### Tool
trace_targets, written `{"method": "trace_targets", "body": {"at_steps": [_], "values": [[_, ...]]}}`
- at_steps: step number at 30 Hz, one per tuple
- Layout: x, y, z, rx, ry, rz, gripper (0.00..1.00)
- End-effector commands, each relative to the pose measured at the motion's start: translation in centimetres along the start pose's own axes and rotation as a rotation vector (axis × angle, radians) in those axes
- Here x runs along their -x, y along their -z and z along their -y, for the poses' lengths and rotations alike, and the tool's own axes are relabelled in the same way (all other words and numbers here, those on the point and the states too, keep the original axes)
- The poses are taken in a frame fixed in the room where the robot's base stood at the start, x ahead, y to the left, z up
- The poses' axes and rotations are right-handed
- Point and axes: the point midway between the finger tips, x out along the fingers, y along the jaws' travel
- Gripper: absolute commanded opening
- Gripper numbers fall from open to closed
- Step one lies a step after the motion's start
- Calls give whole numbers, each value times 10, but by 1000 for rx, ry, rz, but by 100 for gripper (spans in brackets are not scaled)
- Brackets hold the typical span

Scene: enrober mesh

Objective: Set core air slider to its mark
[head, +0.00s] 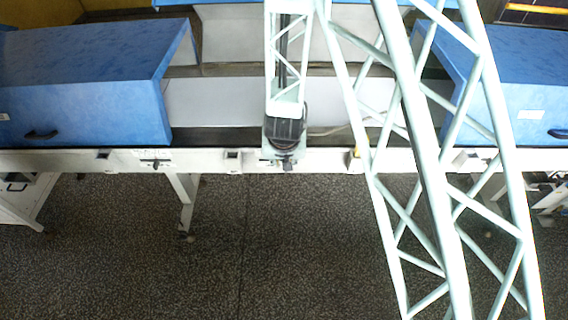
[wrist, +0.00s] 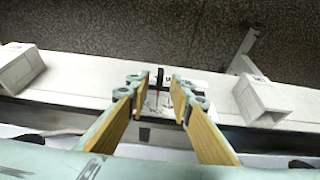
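My gripper (wrist: 157,91) is open, with its yellow-padded fingers apart over the white front rail. A small slider with a dark upright handle (wrist: 160,76) shows between and just beyond the fingertips in the wrist view. The fingers look clear of the handle, though contact is hard to judge. A thin reddish line shows near the handle, too small to identify as the mark. Printing beside the slider is unreadable. In the head view my gripper (head: 284,158) is over the rail's middle and mostly hides this slider. A similar dark slider (head: 155,163) sits on the rail at left.
The white rail (head: 215,168) runs across the front of the machine. Blue hoods (head: 85,85) stand at left and right (head: 525,90). Box-like white brackets (wrist: 262,100) flank the slider in the wrist view, the other at left (wrist: 18,70). Speckled floor in front is open.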

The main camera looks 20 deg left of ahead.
Motion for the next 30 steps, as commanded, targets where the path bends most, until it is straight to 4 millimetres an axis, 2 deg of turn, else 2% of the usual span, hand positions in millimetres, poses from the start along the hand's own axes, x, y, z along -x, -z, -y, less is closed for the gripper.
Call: {"method": "trace_targets", "body": {"at_steps": [9,22,29,30], "values": [[-18,0,0,1,0,0,20],[-21,0,0,0,0,-1,20],[-21,0,0,0,0,-1,0],[-21,0,0,0,0,-1,0]]}}
